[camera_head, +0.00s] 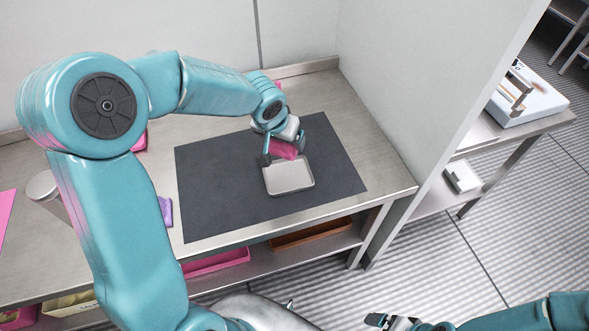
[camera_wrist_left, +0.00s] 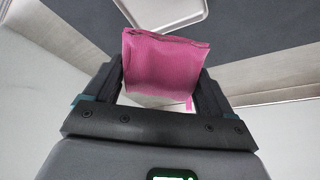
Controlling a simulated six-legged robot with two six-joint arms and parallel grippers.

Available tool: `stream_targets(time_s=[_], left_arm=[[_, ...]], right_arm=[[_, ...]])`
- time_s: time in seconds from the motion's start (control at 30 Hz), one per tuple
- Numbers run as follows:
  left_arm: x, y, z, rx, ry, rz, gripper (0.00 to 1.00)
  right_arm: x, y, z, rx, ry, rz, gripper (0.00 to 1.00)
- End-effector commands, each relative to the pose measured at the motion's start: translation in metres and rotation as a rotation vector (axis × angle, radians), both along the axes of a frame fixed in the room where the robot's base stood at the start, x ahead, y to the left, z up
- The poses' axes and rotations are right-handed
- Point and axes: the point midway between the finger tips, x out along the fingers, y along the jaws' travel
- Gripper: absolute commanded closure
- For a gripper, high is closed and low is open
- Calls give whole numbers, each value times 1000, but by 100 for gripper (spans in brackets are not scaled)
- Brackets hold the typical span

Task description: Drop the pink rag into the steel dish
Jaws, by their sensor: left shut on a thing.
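The pink rag (camera_head: 283,149) is held between the fingers of my left gripper (camera_head: 283,150), at the back edge of the steel dish. The rag also shows in the left wrist view (camera_wrist_left: 163,66), folded and pinched between both dark fingers (camera_wrist_left: 160,88). The steel dish (camera_head: 289,178) is a shallow rectangular tray on the dark mat, and its inside looks empty. Part of the dish (camera_wrist_left: 166,24) shows beyond the rag in the left wrist view. My right gripper (camera_head: 388,321) is at the bottom edge of the head view, partly cut off; its jaw gap is unclear.
The dark mat (camera_head: 215,190) lies on a steel table with clear room around the dish. A grey wall panel (camera_head: 425,80) stands to the right. A purple item (camera_head: 165,211) and a metal canister (camera_head: 43,188) are at left, partly behind my left arm. Pink and brown bins sit below.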

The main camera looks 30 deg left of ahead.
Motion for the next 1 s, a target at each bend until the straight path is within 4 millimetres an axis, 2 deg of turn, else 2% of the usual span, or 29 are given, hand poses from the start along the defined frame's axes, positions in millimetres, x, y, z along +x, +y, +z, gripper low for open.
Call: stream_targets(time_s=[0.27,0.63,0.97,1.0], left_arm=[[-4,7,-13,1,3,10,46],[-1,6,-57,0,4,9,46],[1,5,-60,0,3,9,46],[1,5,-60,0,3,9,6]], right_arm=[[0,0,-8,0,1,0,2],[0,0,-40,0,1,0,2],[0,0,-41,0,0,0,2],[0,0,-41,0,0,0,2]])
